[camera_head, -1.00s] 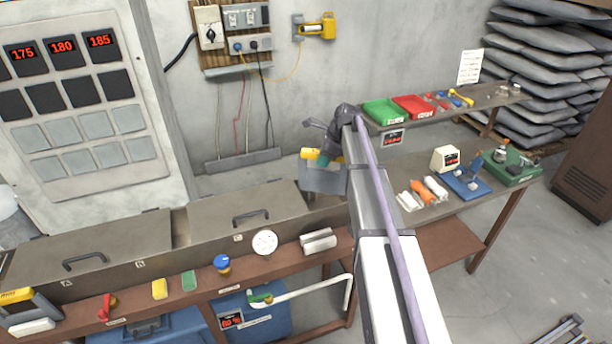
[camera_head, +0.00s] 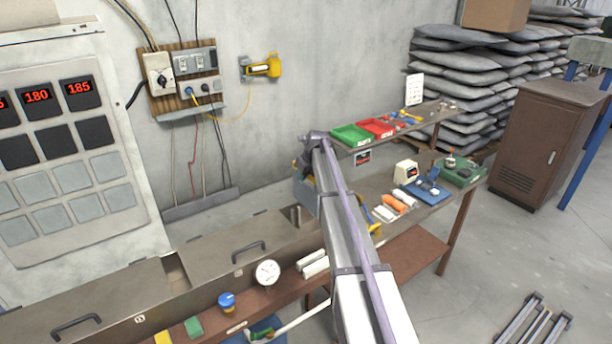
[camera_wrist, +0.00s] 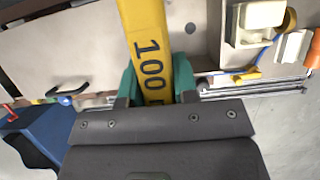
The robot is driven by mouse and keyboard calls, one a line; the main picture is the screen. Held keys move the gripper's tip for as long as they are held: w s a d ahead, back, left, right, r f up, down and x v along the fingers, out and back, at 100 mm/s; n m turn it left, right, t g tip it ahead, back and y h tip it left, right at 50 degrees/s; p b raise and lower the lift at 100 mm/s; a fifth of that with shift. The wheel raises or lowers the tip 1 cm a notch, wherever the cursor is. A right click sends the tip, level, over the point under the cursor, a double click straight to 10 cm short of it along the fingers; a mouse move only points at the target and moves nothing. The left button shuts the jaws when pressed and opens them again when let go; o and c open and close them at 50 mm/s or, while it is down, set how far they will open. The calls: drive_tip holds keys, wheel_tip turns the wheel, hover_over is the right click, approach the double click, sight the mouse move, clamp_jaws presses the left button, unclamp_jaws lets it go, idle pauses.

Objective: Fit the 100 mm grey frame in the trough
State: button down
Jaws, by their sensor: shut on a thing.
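In the wrist view my gripper (camera_wrist: 157,94) has green fingers shut on a yellow bar (camera_wrist: 146,42) marked "100". The end of the marking is cut off by a dark grey plate (camera_wrist: 160,122) with screws in front; I cannot tell whether that plate is the frame or my gripper's body. In the head view my arm hides most of the gripper and the held piece. The long grey trough (camera_head: 215,250) with lids runs along the left bench, below and left of the gripper.
A lid handle (camera_head: 248,252), a round dial (camera_head: 267,272) and a blue knob (camera_head: 227,302) line the bench. To the right stand a green tray (camera_head: 350,134), a red tray (camera_head: 377,127) and a blue stand (camera_head: 425,190). Grey rails (camera_head: 530,320) lie on the floor.

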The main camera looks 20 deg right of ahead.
sight(313, 198)
wheel_tip(313, 198, down, 18)
drive_tip(key=b, duration=1.7)
drive_tip(key=shift+d+f+b, duration=0.1)
drive_tip(key=shift+f+b, duration=0.05)
drive_tip(key=shift+b, duration=0.2)
drive_tip(key=c, duration=0.8)
unclamp_jaws()
drive_tip(key=p+v, duration=1)
drive_tip(key=v, duration=0.1)
drive_tip(key=shift+f, duration=0.1)
